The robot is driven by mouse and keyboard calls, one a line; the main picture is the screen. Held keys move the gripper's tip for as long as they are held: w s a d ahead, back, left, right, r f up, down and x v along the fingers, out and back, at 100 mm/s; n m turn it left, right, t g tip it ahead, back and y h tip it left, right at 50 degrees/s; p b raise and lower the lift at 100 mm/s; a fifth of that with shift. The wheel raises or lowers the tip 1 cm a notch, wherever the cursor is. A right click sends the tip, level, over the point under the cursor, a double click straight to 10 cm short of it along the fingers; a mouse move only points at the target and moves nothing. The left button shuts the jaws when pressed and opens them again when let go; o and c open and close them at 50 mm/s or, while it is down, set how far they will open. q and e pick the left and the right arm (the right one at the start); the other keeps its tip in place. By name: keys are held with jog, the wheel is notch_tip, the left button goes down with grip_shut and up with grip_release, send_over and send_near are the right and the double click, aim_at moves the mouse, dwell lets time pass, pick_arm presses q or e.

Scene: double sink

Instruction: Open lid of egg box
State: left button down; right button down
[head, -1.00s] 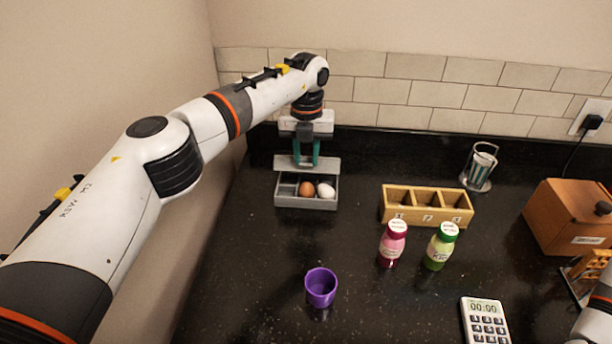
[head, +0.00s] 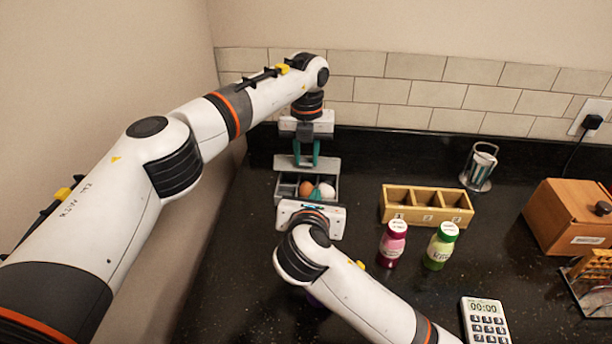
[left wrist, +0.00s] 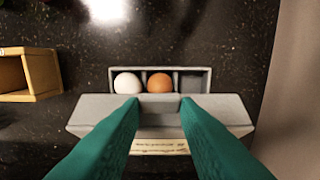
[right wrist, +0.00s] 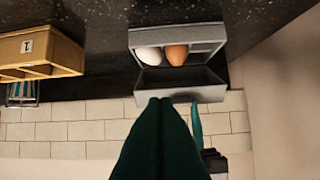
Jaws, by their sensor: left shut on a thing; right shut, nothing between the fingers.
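The grey egg box (head: 278,190) stands on the dark counter with its lid (head: 281,162) raised at the back. A brown egg (head: 306,188) and a white egg (head: 327,190) sit inside; in the left wrist view one compartment (left wrist: 193,82) is empty. My left gripper (head: 306,164) comes down from above and is shut on the lid; its teal fingers (left wrist: 160,103) reach the lid in the left wrist view. My right gripper (head: 316,196) is shut and empty at the front of the box. Its fingertips (right wrist: 160,101) show in front of the lid in the right wrist view.
A wooden three-slot box (head: 427,222) stands to the right, with a pink bottle (head: 391,245) and a green bottle (head: 440,248) before it. A purple cup is mostly hidden behind my right arm. A wall stands close on the left.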

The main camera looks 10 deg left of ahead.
aim_at(308, 171)
pick_arm(q)
jog(key=shift+a+f, duration=0.15)
jog(key=shift+f, duration=0.15)
pick_arm(e)
jog(key=s+a+f+n, duration=0.1)
jog(key=s+a+f, duration=0.1)
jog(key=s+a, duration=0.1)
jog(key=x, duration=0.9)
jog(key=shift+w+d, duration=0.15)
jog(key=shift+w, duration=0.3)
jog(key=w+r, duration=0.2)
jog(key=r, duration=0.1)
jog(key=shift+w+r, duration=0.1)
jog(key=shift+r, duration=0.15)
